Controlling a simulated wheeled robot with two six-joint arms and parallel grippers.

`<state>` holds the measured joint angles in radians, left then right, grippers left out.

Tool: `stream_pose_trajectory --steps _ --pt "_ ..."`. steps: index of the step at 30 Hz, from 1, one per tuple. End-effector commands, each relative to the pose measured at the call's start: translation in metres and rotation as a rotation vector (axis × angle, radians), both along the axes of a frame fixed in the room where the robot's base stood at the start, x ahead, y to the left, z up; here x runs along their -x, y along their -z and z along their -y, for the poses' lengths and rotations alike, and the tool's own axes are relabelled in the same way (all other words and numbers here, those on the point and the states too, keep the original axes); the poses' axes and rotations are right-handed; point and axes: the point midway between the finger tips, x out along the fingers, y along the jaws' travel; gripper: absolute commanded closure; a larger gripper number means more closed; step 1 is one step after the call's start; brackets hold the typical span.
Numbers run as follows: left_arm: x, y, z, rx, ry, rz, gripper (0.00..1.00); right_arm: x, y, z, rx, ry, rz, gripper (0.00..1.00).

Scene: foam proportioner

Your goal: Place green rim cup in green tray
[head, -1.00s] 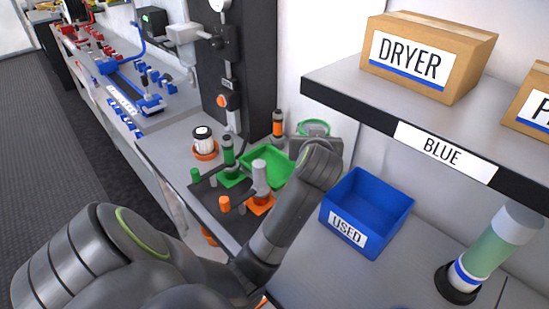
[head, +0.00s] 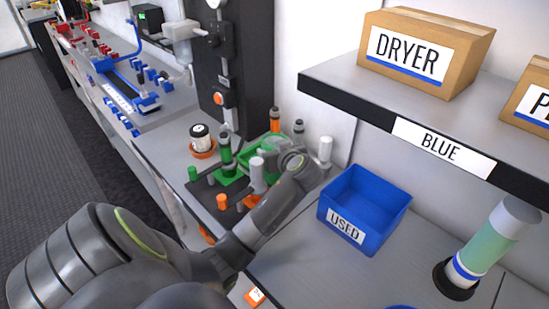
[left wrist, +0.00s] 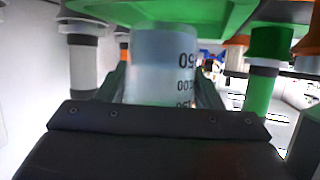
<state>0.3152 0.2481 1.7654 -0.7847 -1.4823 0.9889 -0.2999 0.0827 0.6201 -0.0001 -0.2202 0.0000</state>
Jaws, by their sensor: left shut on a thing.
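My left gripper (left wrist: 161,84) is shut on the translucent graduated cup (left wrist: 160,62), with a finger on each side of it. In the head view my wrist is over the right side of the green tray (head: 247,166) and hides most of the cup. The left wrist picture appears upside down. A broad green surface, which looks like the tray, meets the cup's end at the top of that view. I cannot tell whether they touch. The cup's green rim is not clear now. My right gripper is not in view.
A blue bin (head: 350,212) marked USED is nearer. A shelf (head: 345,98) overhangs on the right.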

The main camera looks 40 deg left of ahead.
Motion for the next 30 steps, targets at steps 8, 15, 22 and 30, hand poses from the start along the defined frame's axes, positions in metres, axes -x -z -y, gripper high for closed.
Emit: stream_pose_trajectory --steps 8,15,22,30 --pt "0.0 0.03 0.0 0.0 0.001 -0.002 0.65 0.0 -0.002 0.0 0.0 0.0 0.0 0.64" --pt "0.0 0.032 0.0 0.001 0.001 -0.001 0.65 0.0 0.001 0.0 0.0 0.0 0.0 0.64" --pt "0.0 0.032 0.0 0.001 0.002 -0.002 0.18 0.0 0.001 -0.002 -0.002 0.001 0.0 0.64" --pt "0.0 0.031 0.0 0.002 0.001 -0.001 0.18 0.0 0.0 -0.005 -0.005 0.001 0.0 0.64"
